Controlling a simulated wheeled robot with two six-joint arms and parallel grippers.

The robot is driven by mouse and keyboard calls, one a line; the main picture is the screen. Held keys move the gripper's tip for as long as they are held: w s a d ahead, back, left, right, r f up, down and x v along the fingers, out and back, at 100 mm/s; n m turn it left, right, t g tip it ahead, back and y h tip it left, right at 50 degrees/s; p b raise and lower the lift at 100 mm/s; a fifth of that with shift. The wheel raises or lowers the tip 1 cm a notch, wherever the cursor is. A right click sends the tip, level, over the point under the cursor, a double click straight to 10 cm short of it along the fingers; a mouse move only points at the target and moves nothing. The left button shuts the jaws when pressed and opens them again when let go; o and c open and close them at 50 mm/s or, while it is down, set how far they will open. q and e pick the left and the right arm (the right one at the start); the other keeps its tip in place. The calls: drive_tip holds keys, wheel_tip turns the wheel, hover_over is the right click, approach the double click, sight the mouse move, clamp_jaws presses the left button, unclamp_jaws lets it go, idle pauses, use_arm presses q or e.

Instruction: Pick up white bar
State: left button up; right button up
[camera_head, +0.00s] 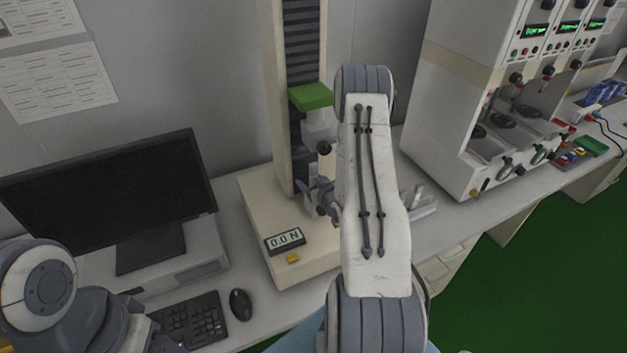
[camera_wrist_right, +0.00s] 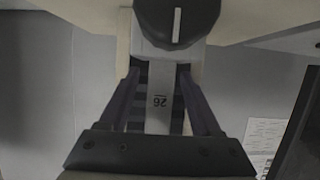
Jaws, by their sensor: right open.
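The white bar (camera_wrist_right: 159,105), marked with a number, shows in the right wrist view. It runs down from a pale clamp with a dark round knob (camera_wrist_right: 178,18). My right gripper (camera_wrist_right: 158,75) is open, with one dark finger on each side of the bar and visible gaps between them. I cannot make out the bar there. My left arm shows at the lower left, but its gripper is out of view.
The testing machine's base (camera_head: 262,215) carries a display (camera_head: 285,241). A monitor (camera_head: 110,190), keyboard (camera_head: 190,318) and mouse (camera_head: 240,304) are at left. A small pale holder (camera_head: 422,205) stands right of my right arm. A large pale instrument (camera_head: 450,110) stands farther right.

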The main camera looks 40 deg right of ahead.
drive_tip(key=shift+w+f, duration=0.1)
drive_tip(key=shift+w, duration=0.1)
clamp_jaws()
